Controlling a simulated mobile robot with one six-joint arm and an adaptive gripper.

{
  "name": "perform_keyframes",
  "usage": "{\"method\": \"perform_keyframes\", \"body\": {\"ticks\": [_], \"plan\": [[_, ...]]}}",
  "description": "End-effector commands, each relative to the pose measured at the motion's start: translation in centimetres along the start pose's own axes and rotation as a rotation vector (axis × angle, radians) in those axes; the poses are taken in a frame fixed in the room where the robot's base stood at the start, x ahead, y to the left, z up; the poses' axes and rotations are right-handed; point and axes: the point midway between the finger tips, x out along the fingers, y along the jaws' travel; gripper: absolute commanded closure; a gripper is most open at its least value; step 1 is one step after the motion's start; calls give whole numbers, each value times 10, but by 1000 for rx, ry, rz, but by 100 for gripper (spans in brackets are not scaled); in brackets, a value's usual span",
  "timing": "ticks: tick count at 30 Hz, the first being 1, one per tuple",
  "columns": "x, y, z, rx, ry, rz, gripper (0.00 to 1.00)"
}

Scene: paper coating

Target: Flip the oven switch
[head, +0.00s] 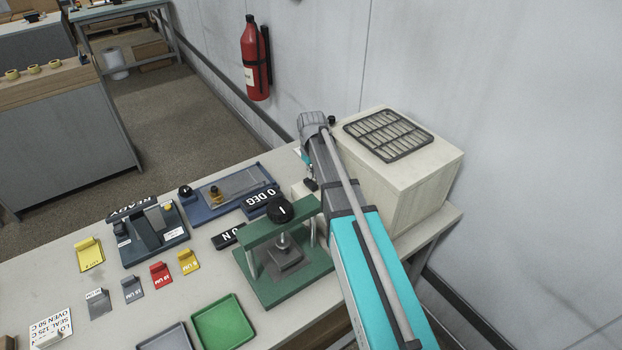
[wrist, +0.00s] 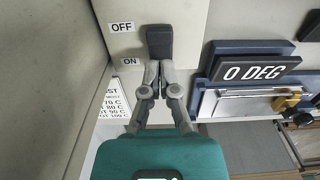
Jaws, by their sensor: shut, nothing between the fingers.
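The oven is a pale box (head: 410,185) at the right end of the bench, with a dark slatted grille on top. In the wrist view its front panel (wrist: 185,15) carries an OFF label (wrist: 122,27) above an ON label (wrist: 131,61). The black switch (wrist: 159,41) sits right of these labels, its body level with OFF and reaching down toward ON. My gripper (wrist: 158,68) is shut and empty, its fingertips at the switch's lower edge. I cannot tell whether they touch. In the head view my arm hides the switch.
A green press (head: 280,245) stands close to my arm. The 0 DEG sign (head: 262,199) and blue tray (head: 236,185) lie left of the oven. A card (wrist: 112,110) with temperatures stands beside the gripper. A wall rises behind the bench.

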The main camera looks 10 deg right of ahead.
Motion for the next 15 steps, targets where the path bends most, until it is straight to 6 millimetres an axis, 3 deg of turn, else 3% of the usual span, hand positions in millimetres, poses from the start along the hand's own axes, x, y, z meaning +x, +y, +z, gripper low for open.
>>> {"method": "perform_keyframes", "body": {"ticks": [15], "plan": [[-32, 0, 0, 0, 0, 0, 100]]}}
